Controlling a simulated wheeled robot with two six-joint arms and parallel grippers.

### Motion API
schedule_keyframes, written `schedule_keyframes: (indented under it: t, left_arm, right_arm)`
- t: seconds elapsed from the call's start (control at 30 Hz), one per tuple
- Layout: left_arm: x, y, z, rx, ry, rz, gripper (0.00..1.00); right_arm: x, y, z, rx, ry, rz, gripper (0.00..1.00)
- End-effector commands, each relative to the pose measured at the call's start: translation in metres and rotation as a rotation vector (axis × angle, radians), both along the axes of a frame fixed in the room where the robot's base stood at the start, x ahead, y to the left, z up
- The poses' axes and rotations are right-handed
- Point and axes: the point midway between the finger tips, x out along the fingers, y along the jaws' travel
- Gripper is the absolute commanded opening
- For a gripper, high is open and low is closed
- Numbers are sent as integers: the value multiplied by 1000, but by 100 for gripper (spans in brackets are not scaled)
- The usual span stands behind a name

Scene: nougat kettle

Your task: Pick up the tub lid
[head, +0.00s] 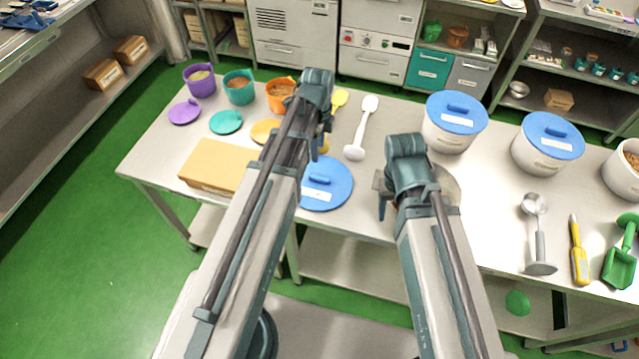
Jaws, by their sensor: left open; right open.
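A loose blue lid (330,192) with a raised handle lies flat on the table, partly covered by my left arm. My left gripper (314,143) is mostly hidden behind its own arm, above the table just beyond the lid. It is open, and I see nothing held in it. My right gripper (382,193) is open to the right of the lid, largely hidden under its wrist. A round greyish thing (447,184) shows partly beneath it. Two white tubs wear blue lids, one nearer the middle (455,112) and one further right (548,140). An open white tub (619,177) stands at the right edge.
A cardboard box (212,166) lies left of my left arm. Purple (201,84), teal (239,90) and orange (278,92) tubs stand behind small lids. A white scoop (362,130) lies between the arms. A metal ladle, yellow tool and green scoop (620,262) lie at right.

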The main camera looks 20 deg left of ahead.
Motion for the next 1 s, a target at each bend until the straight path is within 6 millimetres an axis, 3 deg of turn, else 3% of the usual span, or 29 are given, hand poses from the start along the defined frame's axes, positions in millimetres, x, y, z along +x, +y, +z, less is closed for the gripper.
schedule_keyframes:
  t: [0.03,0.4,0.77,1.0]
  left_arm:
    - [0,0,-13,0,0,0,60]
    - [-1,0,-65,0,0,1,60]
    - [-1,0,-73,0,0,1,60]
    - [-6,2,-95,0,0,1,60]
  right_arm:
    - [0,0,-13,0,0,0,60]
    - [0,0,-65,0,0,-2,60]
    - [0,0,-73,0,0,-2,60]
    - [0,0,-95,0,0,-2,60]
